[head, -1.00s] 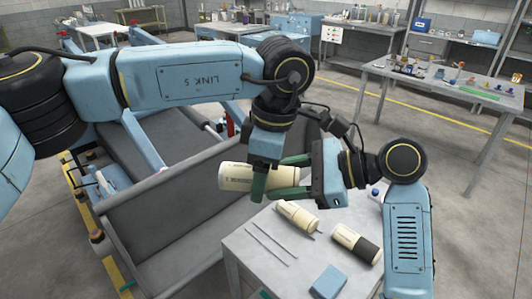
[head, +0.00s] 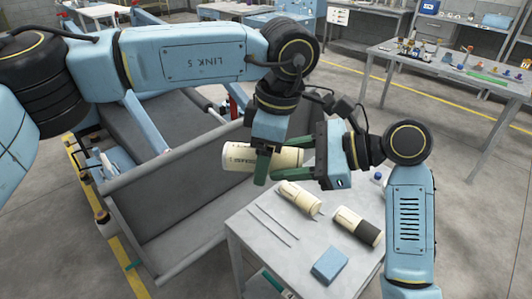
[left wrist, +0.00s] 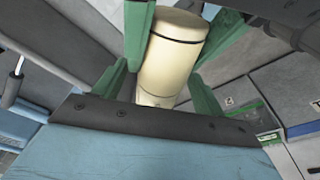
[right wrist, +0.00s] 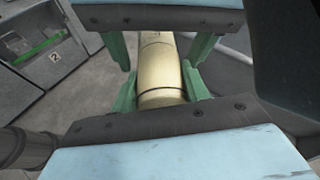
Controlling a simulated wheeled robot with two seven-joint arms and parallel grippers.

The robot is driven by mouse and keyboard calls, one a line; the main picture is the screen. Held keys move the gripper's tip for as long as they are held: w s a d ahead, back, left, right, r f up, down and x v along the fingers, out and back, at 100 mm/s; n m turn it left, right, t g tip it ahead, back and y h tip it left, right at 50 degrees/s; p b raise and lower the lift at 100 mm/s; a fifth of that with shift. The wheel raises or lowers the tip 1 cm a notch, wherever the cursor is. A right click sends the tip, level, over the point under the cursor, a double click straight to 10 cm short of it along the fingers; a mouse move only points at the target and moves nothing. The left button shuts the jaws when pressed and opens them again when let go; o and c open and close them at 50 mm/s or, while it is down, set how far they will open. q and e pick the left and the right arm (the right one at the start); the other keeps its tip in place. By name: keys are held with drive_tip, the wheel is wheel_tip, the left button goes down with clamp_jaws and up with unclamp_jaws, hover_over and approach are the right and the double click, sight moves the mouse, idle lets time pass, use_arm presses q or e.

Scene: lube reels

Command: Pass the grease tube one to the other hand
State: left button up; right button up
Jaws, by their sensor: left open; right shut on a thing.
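The cream grease tube (head: 238,157) lies roughly level in the head view, above the small grey table. My right gripper (head: 290,165) reaches it from the right and is shut on it. My left gripper (head: 262,165) comes down from above with its green fingers around the tube, open. In the left wrist view the tube (left wrist: 173,55) stands between the spread fingers, with a gap on the left. In the right wrist view the tube (right wrist: 160,72) runs between the green fingers. The far end of the tube is partly hidden by the grippers.
A grey bin (head: 180,225) stands at left. A workbench (head: 430,68) is farther right.

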use_arm(q)
drive_tip(key=r, duration=0.3)
drive_tip(key=d+r, duration=0.1)
drive_tip(key=r, duration=0.7)
drive_tip(key=shift+s+d+r, duration=0.15)
drive_tip(key=shift+d+r, duration=0.05)
drive_tip(key=shift+d, duration=0.15)
drive_tip(key=shift+r, duration=0.2)
use_arm(e)
drive_tip(key=shift+a, duration=0.1)
use_arm(q)
drive_tip(key=shift+a, duration=0.1)
drive_tip(key=shift+a+f, duration=0.15)
drive_tip(key=shift+a, duration=0.15)
drive_tip(key=a+f+h, duration=0.2)
drive_tip(key=a+f, duration=0.1)
drive_tip(key=a, duration=0.6)
wheel_tip(320, 180, down, 12)
drive_tip(key=shift+f, duration=0.25)
use_arm(e)
drive_tip(key=s+f+x, duration=0.1)
drive_tip(key=s+x, duration=0.1)
drive_tip(key=x, duration=0.7)
drive_tip(key=shift+f, duration=0.2)
drive_tip(key=shift+w+a, duration=0.1)
